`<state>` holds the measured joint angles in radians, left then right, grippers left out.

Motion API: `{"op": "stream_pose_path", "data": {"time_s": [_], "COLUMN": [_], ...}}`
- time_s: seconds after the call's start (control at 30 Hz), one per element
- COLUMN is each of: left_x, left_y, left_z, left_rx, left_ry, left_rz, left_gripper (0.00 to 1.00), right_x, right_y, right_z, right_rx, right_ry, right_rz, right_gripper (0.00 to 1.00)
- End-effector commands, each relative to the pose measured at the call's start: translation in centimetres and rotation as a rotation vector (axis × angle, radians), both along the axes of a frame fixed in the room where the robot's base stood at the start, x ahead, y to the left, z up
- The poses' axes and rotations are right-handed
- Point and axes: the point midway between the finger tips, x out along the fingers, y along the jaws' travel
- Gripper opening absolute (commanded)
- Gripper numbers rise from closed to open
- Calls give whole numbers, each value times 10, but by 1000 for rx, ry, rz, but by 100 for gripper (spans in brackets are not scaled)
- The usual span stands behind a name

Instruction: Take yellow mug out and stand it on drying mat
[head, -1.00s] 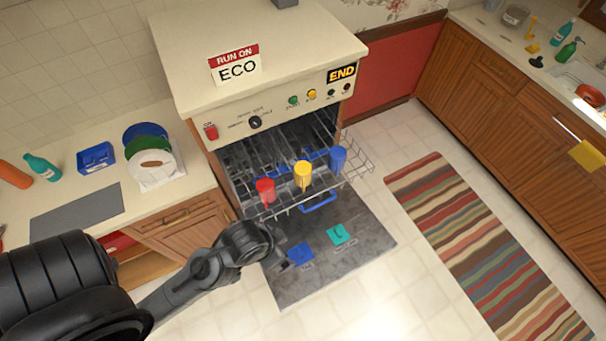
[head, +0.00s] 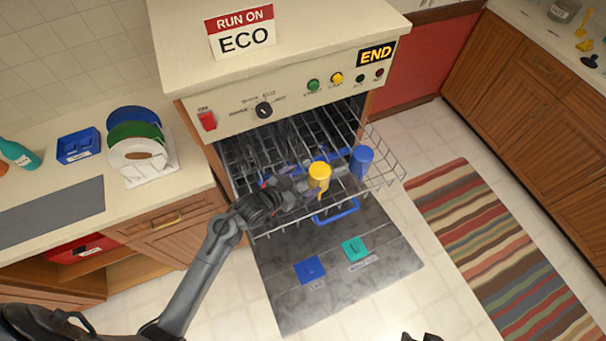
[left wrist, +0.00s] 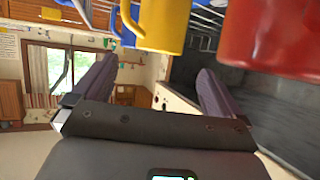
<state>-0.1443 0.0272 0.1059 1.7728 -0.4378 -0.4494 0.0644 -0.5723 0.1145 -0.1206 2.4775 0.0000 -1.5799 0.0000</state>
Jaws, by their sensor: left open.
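The yellow mug (head: 319,176) stands in the pulled-out upper rack (head: 385,176) of the dishwasher, its flat end up. My left gripper (head: 303,188) is open beside it on the left; in the head view I cannot tell whether they touch. In the left wrist view the yellow mug (left wrist: 163,22) is at the top, with the open fingers (left wrist: 158,82) below it and nothing held between them. The red mug (left wrist: 268,38) is to its right there; my arm mostly hides it in the head view. The grey drying mat (head: 50,206) lies bare on the left counter.
A blue mug (head: 361,162) stands right of the yellow one. The dishwasher door (head: 335,262) lies open below the rack. A dark part shows at the bottom edge, too little to identify.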

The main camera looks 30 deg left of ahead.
Motion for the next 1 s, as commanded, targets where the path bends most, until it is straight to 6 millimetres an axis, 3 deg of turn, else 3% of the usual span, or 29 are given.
{"op": "stream_pose_path", "data": {"time_s": [0.3, 0.63, 1.0], "left_x": [39, 56, 90], "left_y": [-12, -19, -31], "left_z": [-15, -23, -38], "left_rx": [-14, -12, -11], "left_ry": [-17, -16, -15], "left_rz": [-3, -4, -4], "left_gripper": [100, 100, 100], "right_x": [-5, -4, -3], "right_y": [0, -2, -2], "right_z": [-5, -4, -3], "right_rx": [1, -9, -9], "right_ry": [10, 8, 5], "right_rz": [-1, 6, 6], "right_gripper": [43, 43, 43]}}
